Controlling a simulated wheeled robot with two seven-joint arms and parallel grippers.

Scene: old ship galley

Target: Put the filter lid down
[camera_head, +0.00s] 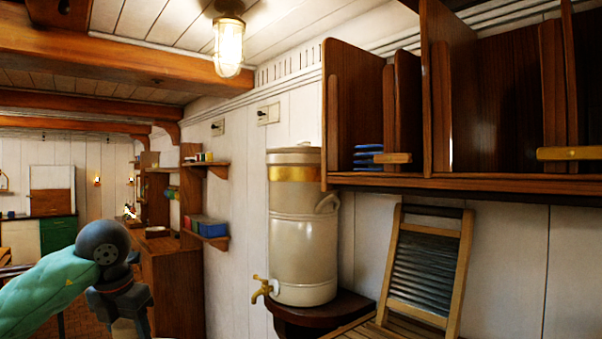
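The water filter (302,235) is a tall cream cylinder with a brass band near its top, a side handle and a brass tap low on its left. It stands upright on a dark corner shelf (322,308) against the white wall. A pale lid-like top (293,154) shows at its upper end; from this low angle I cannot tell how it is seated. My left arm, with a green padded sleeve and dark joint, comes in at lower left, apart from the filter. Its fingertips do not show. My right gripper is out of view.
A dark wooden cabinet (480,180) with open compartments hangs right of the filter. A washboard (425,268) leans on the wall on a slatted wooden surface (385,330). Small wall shelves (208,235) hold boxes at left. A caged lamp (229,45) hangs above.

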